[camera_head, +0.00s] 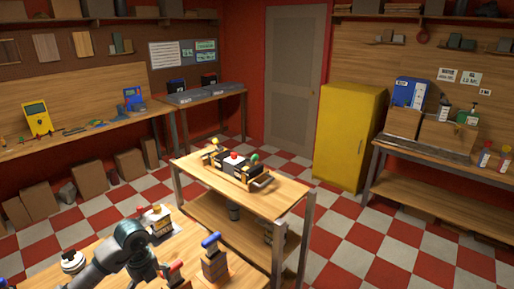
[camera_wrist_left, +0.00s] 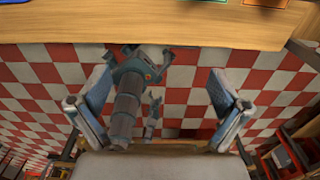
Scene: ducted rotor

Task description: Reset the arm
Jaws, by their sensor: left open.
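My left gripper (camera_wrist_left: 160,88) is open in the wrist view, with its two fingers wide apart and nothing held between them. Below it are the red and white floor and grey jointed links that look like part of my own body. A wooden table edge (camera_wrist_left: 150,30) crosses the top of that view. In the head view my left arm (camera_head: 105,258) comes in low at the left and bends over the near bench. I cannot make out its fingers there. My right gripper is not in view.
The near wooden bench (camera_head: 90,252) holds a white round item (camera_head: 73,262), a block with a blue-topped handle (camera_head: 214,262) and a red-handled item (camera_head: 173,275). A wooden cart (camera_head: 285,190) carries a toolbox (camera_head: 240,172). A yellow cabinet (camera_head: 347,138) stands behind; checkered floor lies open right.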

